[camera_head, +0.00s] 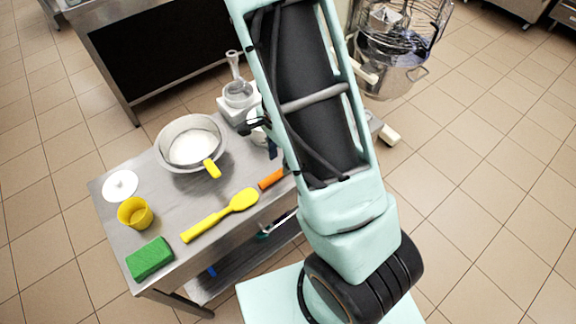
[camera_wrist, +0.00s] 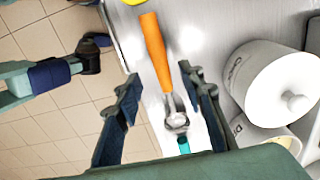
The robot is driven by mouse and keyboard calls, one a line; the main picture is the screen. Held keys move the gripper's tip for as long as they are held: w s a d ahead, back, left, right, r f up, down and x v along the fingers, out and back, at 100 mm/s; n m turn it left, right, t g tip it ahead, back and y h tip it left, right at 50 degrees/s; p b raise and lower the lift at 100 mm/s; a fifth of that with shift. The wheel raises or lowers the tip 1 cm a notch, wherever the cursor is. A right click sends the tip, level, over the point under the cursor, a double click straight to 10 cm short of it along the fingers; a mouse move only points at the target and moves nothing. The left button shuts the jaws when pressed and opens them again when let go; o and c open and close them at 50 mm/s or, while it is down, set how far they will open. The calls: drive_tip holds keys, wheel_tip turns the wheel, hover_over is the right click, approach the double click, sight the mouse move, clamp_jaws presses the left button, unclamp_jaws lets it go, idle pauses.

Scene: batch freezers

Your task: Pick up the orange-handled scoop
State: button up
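The orange-handled scoop lies on the metal table. In the head view only part of its orange handle (camera_head: 271,179) shows, beside my arm, which hides the rest. In the wrist view the orange handle (camera_wrist: 154,48) points up the picture, and a shiny metal part (camera_wrist: 177,121) and a small teal part show below it. My gripper (camera_wrist: 160,78) is open, with one finger on each side of the scoop and visible gaps between. I cannot tell how high the fingers are above the table. My gripper is mostly hidden behind my arm in the head view.
White lidded containers (camera_wrist: 280,85) stand close to the right finger in the wrist view. On the table (camera_head: 172,228) are a yellow spatula (camera_head: 222,213), a bowl with a yellow handle (camera_head: 190,150), a yellow cup (camera_head: 135,213), a green sponge (camera_head: 150,259) and a scale (camera_head: 238,103).

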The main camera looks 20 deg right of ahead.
sight(280, 171)
drive_tip(key=shift+f, duration=2.8)
clamp_jaws()
